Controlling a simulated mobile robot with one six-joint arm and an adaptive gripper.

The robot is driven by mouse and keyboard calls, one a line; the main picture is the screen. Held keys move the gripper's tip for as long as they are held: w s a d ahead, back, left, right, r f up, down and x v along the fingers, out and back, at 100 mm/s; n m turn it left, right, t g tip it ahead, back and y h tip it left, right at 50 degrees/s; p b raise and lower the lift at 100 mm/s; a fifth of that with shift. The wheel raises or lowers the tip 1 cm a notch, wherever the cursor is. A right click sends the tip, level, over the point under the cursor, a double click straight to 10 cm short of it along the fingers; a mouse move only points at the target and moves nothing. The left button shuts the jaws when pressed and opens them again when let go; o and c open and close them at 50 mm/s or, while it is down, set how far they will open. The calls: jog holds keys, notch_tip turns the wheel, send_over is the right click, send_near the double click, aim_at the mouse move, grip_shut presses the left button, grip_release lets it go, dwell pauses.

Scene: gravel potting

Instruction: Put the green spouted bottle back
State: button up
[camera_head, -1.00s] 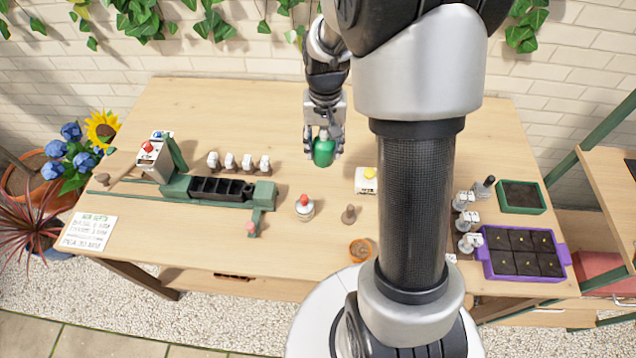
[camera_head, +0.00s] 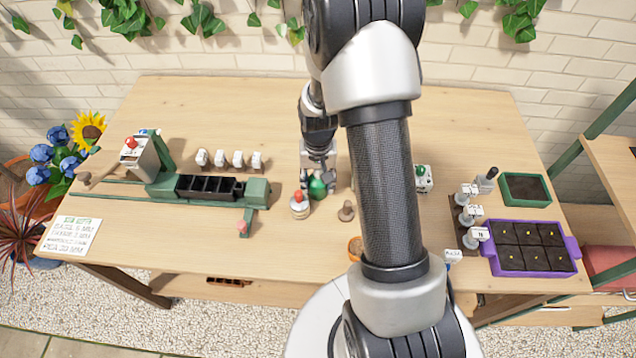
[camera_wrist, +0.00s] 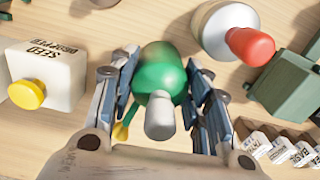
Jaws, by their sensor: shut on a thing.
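The green spouted bottle (camera_head: 317,188) is between the fingers of my gripper (camera_head: 318,179), near the middle of the table. In the wrist view the bottle (camera_wrist: 158,72) has a round green body and a pale grey top, and the fingers (camera_wrist: 160,95) are shut on it from both sides. A small yellow tip shows at its lower left. I cannot tell whether its base touches the table. The red-topped white bottle (camera_head: 299,206) stands close to its left in the head view and also shows in the wrist view (camera_wrist: 214,30).
A green-knobbed white box (camera_head: 422,180), purple seedling tray (camera_head: 487,262) and black-celled green rail (camera_head: 257,191) stand around.

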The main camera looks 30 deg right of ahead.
jog(key=shift+f, duration=0.15)
jog(key=o, duration=0.9)
